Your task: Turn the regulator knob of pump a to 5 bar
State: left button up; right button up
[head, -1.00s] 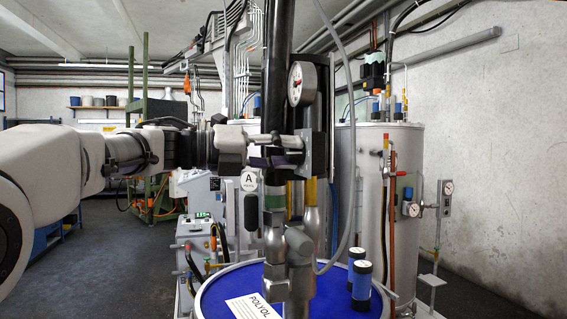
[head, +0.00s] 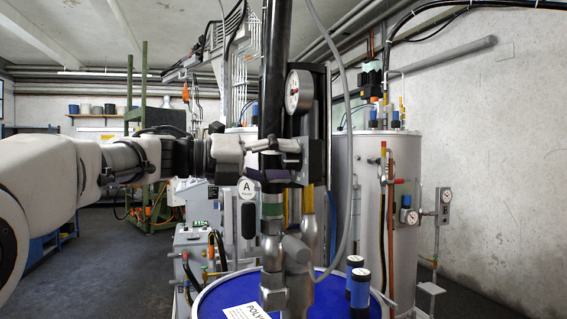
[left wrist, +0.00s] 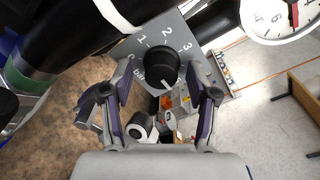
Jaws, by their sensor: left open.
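Pump a bears a white tag with the letter A (head: 247,188) and stands on a blue-topped drum (head: 230,294). Its black regulator knob (left wrist: 160,66) is on a grey scale plate (left wrist: 192,62) marked 1, 2, 3 and bar. The knob's white mark points down and slightly right in the left wrist view; the number there is hidden or unreadable. My left gripper (left wrist: 163,97) is open, its fingers on either side of the knob, with visible gaps. In the head view my left gripper (head: 290,162) is at the plate's left edge; the knob is hidden there. My right gripper is not in view.
A round gauge (head: 298,91) sits just above the plate; part of it shows in the left wrist view (left wrist: 288,14). A grey hose (head: 349,190) hangs to the right. A large grey tank (head: 362,200) stands behind. Open floor lies to the left.

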pick_arm(q)
jog(key=v, duration=1.1)
jog(key=shift+a, duration=0.3)
jog(key=shift+s, duration=0.1)
